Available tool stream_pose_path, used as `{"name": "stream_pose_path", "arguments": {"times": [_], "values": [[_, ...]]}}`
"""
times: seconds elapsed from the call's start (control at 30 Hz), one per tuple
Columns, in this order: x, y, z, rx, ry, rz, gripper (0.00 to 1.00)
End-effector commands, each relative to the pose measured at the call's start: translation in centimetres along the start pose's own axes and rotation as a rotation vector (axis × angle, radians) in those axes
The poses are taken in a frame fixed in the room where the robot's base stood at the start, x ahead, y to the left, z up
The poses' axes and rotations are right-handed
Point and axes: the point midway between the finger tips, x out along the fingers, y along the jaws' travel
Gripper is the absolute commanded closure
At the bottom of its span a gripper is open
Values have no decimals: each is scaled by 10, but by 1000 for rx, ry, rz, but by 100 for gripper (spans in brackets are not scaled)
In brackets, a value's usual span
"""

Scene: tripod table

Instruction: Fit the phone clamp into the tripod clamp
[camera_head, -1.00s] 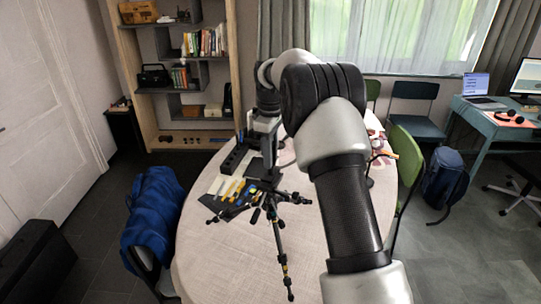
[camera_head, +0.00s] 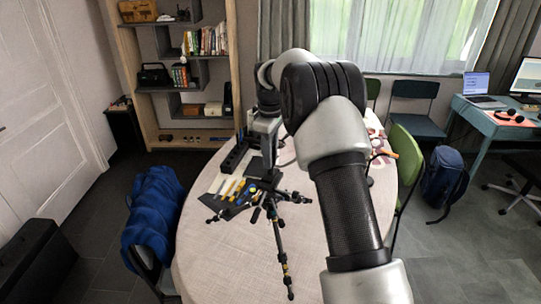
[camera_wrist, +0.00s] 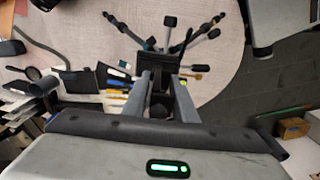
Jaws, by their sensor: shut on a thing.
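The black tripod (camera_head: 277,232) stands on the round table with its legs spread. It also shows in the wrist view (camera_wrist: 169,24), past my fingertips. My gripper (camera_head: 268,166) is low, directly over the tripod's top. In the wrist view my gripper (camera_wrist: 161,78) is shut on a dark piece, which I take to be the phone clamp (camera_wrist: 160,101), between its two grey fingers. A dark block at the fingertips covers the tripod's head. The tripod clamp cannot be told apart from it, and I cannot tell whether the two clamps touch.
A dark mat with yellow-handled tools (camera_head: 232,190) lies left of the tripod. A black organiser (camera_head: 235,157) stands behind it. The table (camera_head: 225,262) is bare at the front.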

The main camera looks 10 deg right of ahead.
Motion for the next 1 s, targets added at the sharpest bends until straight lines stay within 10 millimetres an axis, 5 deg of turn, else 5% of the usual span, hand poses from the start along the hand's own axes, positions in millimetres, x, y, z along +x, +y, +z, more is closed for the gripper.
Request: {"name": "stream_pose_path", "arguments": {"times": [0.5,0.53,0.67,1.0], "values": [[13,0,0,0,0,0,100],[13,0,0,0,0,0,73],[13,0,0,0,0,0,53],[10,0,0,0,0,0,53]]}}
